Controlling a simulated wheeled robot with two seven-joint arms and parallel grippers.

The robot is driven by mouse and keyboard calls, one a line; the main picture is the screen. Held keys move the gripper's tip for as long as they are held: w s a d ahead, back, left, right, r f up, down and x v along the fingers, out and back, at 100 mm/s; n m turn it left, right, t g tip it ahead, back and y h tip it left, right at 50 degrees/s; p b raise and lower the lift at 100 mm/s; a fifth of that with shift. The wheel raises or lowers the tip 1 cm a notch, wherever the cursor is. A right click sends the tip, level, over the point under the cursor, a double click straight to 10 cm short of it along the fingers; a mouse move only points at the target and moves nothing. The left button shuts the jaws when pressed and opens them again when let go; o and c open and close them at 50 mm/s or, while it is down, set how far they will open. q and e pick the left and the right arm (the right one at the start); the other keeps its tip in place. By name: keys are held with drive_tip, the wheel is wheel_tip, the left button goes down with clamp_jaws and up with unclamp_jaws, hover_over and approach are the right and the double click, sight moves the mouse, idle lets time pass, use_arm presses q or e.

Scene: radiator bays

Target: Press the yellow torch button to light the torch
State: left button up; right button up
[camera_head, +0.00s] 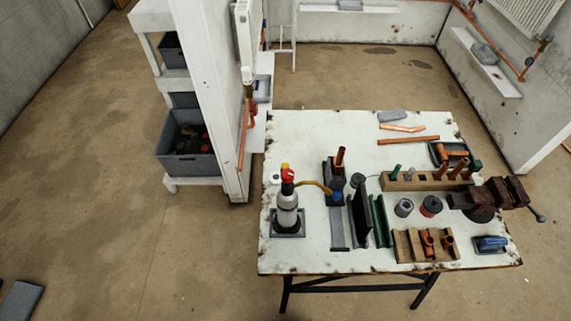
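A pale grey gas bottle (287,208) with a red top (288,175) stands upright in a square base at the left of the workbench. A small yellow part (285,166) shows at the red top; I cannot tell if it is the torch button. A yellow hose (316,186) runs from the bottle top to a dark holder (328,174) with a copper-coloured tube (340,158) rising from it. No flame shows. Neither of my grippers is in view.
The white workbench (300,130) carries copper pipes (408,140), wooden blocks (400,245), cans (403,207) and a dark red vise (490,195). Shelving with a grey crate (190,150) stands left behind a white partition (208,80). The brown floor (110,170) at left is mostly clear.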

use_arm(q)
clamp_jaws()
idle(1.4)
